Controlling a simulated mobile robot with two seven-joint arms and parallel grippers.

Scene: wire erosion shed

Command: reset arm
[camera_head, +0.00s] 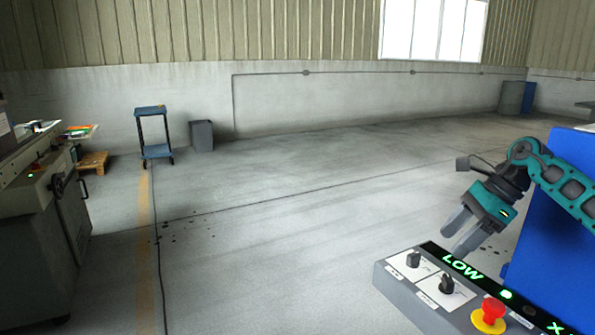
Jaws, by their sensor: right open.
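My right arm comes in from the right edge, teal and dark grey. Its right gripper (461,232) is open and empty, with its two grey fingers pointing down and left. It hangs in front of the blue machine cabinet (555,235) and just above or behind the control panel (408,290) in the picture. Nothing is between the fingers. My left gripper is not in view.
The control panel has black knobs, a red stop button (490,313) and green LOW text. A grey machine (40,230) stands at the left. A blue cart (154,135) and a grey bin (202,136) stand by the back wall. The middle floor is clear, with a cable along it.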

